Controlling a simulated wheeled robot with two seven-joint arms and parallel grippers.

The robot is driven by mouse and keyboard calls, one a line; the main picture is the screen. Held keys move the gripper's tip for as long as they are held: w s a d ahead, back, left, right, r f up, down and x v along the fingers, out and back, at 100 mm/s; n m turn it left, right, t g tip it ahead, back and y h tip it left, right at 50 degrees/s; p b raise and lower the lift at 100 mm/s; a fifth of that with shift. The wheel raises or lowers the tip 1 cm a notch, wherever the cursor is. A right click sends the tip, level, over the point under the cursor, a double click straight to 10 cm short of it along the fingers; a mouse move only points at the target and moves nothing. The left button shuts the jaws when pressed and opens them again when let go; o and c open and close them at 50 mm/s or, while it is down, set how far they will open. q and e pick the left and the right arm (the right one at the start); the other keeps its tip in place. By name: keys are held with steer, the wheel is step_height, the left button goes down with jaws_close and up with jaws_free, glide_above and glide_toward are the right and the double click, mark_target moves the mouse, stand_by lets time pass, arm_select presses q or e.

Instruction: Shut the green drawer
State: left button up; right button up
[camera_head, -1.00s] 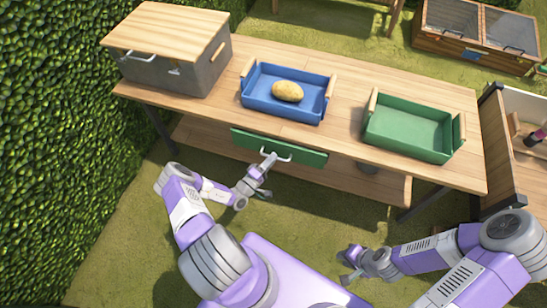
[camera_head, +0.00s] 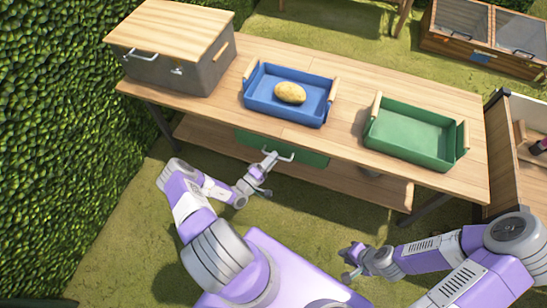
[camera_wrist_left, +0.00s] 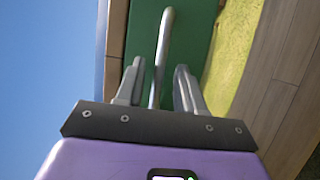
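The green drawer (camera_head: 309,157) sits under the worktable's front edge, its front largely tucked beneath the tabletop. Its pale handle (camera_head: 284,157) faces me. My left gripper (camera_head: 266,172) is at the handle. In the left wrist view the green drawer front (camera_wrist_left: 190,40) fills the middle, and the handle bar (camera_wrist_left: 164,45) runs between the two separated fingers (camera_wrist_left: 157,90), with gaps on both sides. My right gripper (camera_head: 347,264) hangs in front of the table, away from the drawer; its fingers are too small to judge.
On the worktable (camera_head: 215,105) stand a grey box with a wooden lid (camera_head: 185,70), a blue tray (camera_head: 262,98) holding a potato (camera_head: 290,93), and an empty green tray (camera_head: 410,132). A lower shelf (camera_head: 350,183) runs beneath. A hedge (camera_head: 50,120) borders the left.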

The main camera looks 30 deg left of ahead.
arm_select(q)
steer(key=p+v, duration=0.1)
steer(key=v, duration=0.5)
steer(key=shift+s, duration=0.4)
steer(key=shift+a, duration=0.1)
steer(key=d+r+m+g+h+p, duration=0.25)
steer(key=d+m+g+h, duration=0.25)
steer(key=d+g+h, duration=0.8)
steer(key=s+d+r+m+g+y+p, duration=0.25)
steer(key=s+d+m+g+y, duration=0.4)
steer(key=s+d+g, duration=0.6)
step_height(320, 180, up, 7)
steer(key=w+a+m+t+y+p, duration=0.1)
steer(key=a+t+y, duration=0.1)
steer(key=t+y, duration=0.3)
steer(key=shift+t, duration=0.55)
